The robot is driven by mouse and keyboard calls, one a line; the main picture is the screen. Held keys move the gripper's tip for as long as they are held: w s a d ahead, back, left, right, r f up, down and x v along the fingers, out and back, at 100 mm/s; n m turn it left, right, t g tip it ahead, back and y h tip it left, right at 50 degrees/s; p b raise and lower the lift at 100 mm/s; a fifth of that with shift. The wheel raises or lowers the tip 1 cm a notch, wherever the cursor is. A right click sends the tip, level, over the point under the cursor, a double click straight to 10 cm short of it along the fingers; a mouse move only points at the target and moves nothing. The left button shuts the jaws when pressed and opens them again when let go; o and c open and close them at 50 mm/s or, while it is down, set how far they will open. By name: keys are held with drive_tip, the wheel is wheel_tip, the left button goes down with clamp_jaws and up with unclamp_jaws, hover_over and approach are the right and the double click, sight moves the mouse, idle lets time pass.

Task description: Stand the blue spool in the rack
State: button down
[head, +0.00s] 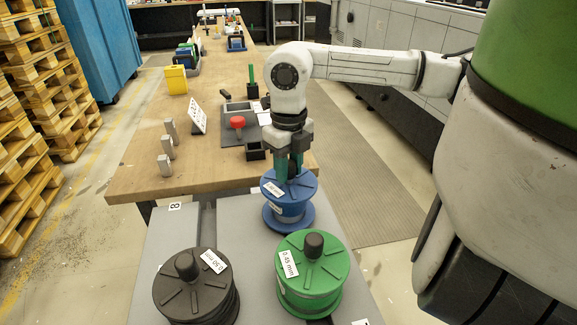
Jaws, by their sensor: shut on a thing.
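The blue spool (289,208) with a white label is upright at the far right part of a grey stand (226,235), which looks like the rack. My gripper (289,178), with green fingers, comes down from above and is shut on the top of the blue spool. The fingers hide the spool's top knob. I cannot tell whether the spool's lower flange touches the grey surface. A green spool (319,272) stands just in front of it, and a black spool (196,287) stands at the front left.
A long wooden table (140,168) lies behind the grey stand. It holds a grey tray with a red-topped tool (237,124), a small black box (255,151), metal blocks (165,165), a white sign (198,116) and a yellow container (176,80). Pallets (30,120) stand at the left.

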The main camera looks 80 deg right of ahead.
drive_tip(key=shift+f+b, duration=0.5)
drive_tip(key=c, duration=0.7)
unclamp_jaws()
drive_tip(key=shift+f, duration=0.1)
wheel_tip(320, 180, up, 11)
idle(0.5)
